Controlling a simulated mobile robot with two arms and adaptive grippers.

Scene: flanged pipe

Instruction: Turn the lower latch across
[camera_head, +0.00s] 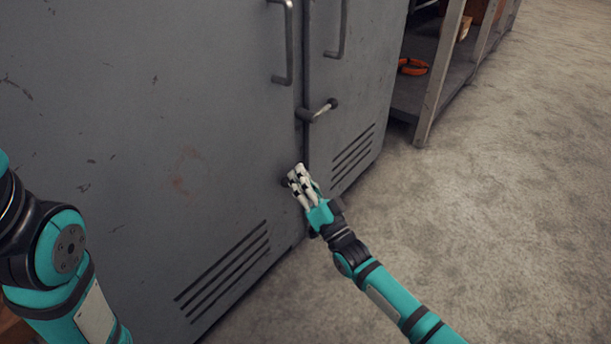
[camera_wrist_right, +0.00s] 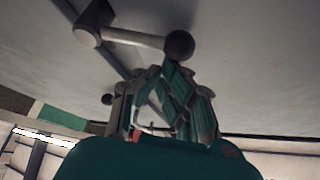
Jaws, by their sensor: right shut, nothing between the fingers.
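The grey cabinet (camera_head: 225,85) has two doors meeting at a vertical seam. An upper latch (camera_head: 318,110) sits across the seam, its bar pointing right to a dark knob. Lower on the seam, my right gripper (camera_head: 298,176) is shut and empty, its fingers against or very near the door. A dark bit of the lower latch (camera_head: 285,184) shows left of the fingers; the rest is hidden. In the right wrist view a latch bar with a dark round knob (camera_wrist_right: 180,45) is just beyond my fingertips (camera_wrist_right: 172,72); contact is unclear. My left gripper is out of view.
Two vertical door handles (camera_head: 287,45) (camera_head: 342,28) stand out above the latches. Vent slots (camera_head: 225,272) mark the lower doors. A shelf unit (camera_head: 440,75) holding an orange item (camera_head: 412,67) stands right of the cabinet. The carpeted floor (camera_head: 500,200) at right is clear.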

